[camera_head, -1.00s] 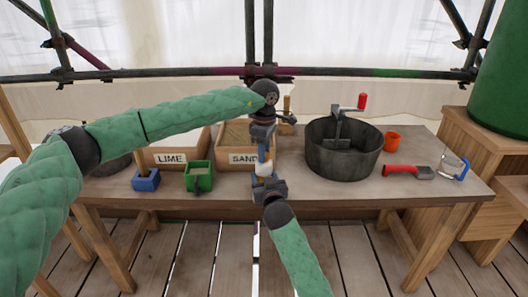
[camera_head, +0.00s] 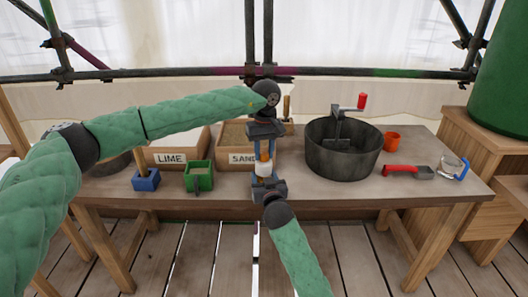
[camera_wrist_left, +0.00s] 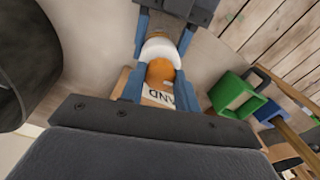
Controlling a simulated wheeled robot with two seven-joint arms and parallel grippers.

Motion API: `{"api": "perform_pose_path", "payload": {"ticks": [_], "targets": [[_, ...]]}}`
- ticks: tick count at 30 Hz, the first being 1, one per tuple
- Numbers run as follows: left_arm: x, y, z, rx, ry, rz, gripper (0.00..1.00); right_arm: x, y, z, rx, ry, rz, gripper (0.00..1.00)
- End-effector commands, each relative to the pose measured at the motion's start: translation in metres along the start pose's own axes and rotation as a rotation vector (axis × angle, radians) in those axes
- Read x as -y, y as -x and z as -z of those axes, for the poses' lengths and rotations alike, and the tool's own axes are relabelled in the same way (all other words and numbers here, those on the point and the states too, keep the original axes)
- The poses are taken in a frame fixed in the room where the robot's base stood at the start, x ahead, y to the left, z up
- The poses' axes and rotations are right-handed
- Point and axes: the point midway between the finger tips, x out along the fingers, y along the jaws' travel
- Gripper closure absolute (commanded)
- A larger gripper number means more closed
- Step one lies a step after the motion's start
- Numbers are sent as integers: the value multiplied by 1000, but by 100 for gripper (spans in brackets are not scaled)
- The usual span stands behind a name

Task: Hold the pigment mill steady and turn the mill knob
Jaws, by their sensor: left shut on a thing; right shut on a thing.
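The pigment mill stands upright near the front edge of the table. Its white body (camera_head: 262,169) shows in the head view, and also in the left wrist view (camera_wrist_left: 160,48). Its orange knob (camera_wrist_left: 160,72) is on top. My left gripper (camera_head: 264,152) reaches down from above, and its blue fingers are shut on the knob from both sides. My right gripper (camera_head: 263,178) comes in from the front, low down, and is shut on the white body. The fingers hide parts of the mill.
Behind stand the sand box (camera_head: 242,158) and the lime box (camera_head: 172,159).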

Motion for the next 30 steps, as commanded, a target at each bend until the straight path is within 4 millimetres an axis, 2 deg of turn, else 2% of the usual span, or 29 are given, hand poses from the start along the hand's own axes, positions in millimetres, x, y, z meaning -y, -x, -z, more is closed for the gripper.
{"api": "perform_pose_path", "payload": {"ticks": [30], "targets": [[1, 0, 0, -32, -952, 2, 91, 1, 0, 0, 0, 0, 1, 74]]}}
